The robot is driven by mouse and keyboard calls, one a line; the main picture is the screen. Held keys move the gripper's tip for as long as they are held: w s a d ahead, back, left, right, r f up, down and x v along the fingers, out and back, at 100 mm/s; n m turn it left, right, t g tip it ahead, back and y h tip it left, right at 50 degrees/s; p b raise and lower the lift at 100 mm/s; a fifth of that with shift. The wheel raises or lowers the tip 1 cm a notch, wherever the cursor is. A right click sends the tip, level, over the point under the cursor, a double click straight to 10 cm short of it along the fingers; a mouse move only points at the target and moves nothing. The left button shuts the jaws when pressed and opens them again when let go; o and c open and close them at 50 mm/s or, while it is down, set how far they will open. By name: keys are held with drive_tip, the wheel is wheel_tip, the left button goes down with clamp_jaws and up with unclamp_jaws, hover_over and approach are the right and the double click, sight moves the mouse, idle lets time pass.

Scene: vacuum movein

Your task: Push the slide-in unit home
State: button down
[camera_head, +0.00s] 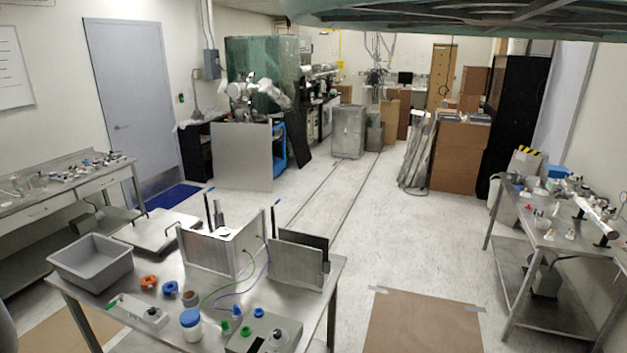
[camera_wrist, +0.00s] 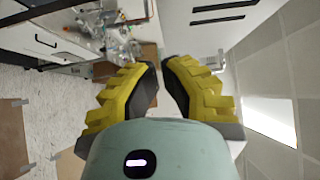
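On the steel table in front of me, a box-like metal housing (camera_head: 210,252) stands upright near the middle, with thin upright rods. To its right stands a metal-plate assembly with a dark panel (camera_head: 303,243). I cannot tell for certain which piece is the slide-in unit or how far in it sits. My gripper (camera_wrist: 161,68) shows in the wrist view with yellow ridged fingers, tips apart and nothing between them. It is not seen in the head view, and neither metal piece can be made out in the wrist view.
The table also holds a grey bin (camera_head: 91,262), a flat scale-like device (camera_head: 158,232), a blue-lidded white jar (camera_head: 191,324), a control box (camera_head: 264,334) and thin cables. A cluttered bench (camera_head: 562,208) stands right. Open floor (camera_head: 425,255) lies between.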

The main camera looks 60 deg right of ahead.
drive_tip(key=shift+s+a+p, duration=0.25)
drive_tip(key=shift+a+p, duration=0.1)
drive_tip(key=shift+a, duration=0.4)
drive_tip(key=shift+s+a+p, duration=0.25)
drive_tip(key=shift+a+p, duration=0.1)
drive_tip(key=shift+a, duration=0.35)
